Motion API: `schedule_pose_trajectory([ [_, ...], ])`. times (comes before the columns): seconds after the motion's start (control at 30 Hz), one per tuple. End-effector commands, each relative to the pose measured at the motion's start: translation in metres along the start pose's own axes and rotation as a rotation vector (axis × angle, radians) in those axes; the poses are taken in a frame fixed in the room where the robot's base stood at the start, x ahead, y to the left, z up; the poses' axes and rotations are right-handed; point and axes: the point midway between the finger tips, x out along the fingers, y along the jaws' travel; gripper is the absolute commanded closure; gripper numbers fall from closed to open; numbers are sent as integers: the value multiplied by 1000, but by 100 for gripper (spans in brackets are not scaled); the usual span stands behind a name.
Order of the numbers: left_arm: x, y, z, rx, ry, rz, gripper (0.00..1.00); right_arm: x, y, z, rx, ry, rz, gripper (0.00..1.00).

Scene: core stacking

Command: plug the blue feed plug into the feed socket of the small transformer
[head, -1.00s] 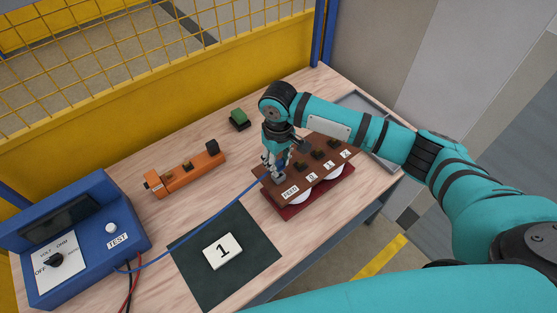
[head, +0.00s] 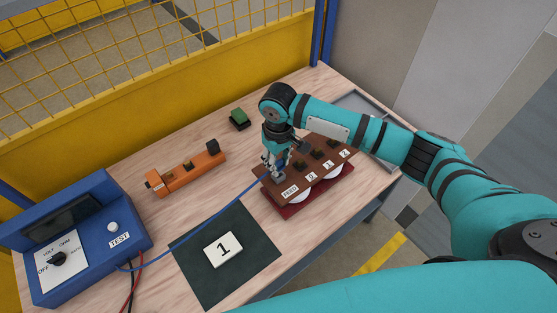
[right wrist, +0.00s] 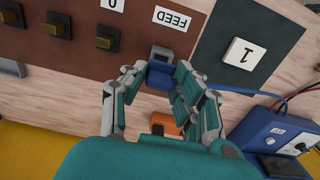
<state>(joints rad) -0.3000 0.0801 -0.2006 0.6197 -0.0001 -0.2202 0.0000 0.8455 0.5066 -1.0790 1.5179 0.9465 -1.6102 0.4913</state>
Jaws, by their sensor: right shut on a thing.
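The small transformer (head: 345,180) has a brown top board with a FEED label and several black and brass terminals, above a dark red base. My right gripper (right wrist: 160,70) is shut on the blue feed plug (right wrist: 159,78), right beside the FEED label. In the head view the gripper (head: 275,174) is over the left end of the board. The feed socket is hidden under the plug and fingers, so I cannot tell how far the plug is in. A blue cable (head: 215,218) runs from the plug to the blue tester. My left gripper is not in view.
The blue tester (head: 85,240) stands at the left. A dark mat (head: 205,280) with a card marked 1 (head: 223,249) lies in front. An orange block (head: 185,175) and a green-topped part (head: 239,117) lie behind. A grey tray (head: 385,160) is at the right.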

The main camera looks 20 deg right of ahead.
Motion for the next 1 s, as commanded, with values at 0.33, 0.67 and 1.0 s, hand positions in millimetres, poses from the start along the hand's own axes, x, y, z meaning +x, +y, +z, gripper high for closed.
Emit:
schedule_pose_trajectory([
  [0.33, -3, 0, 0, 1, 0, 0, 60, -1, 0, 0, 0, 0, -1, 100],
  [0.67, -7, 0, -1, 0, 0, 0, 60, 0, -1, 0, 0, 0, -1, 100],
  [1.0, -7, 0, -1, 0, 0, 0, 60, 0, -1, 0, 0, 0, -1, 100],
])
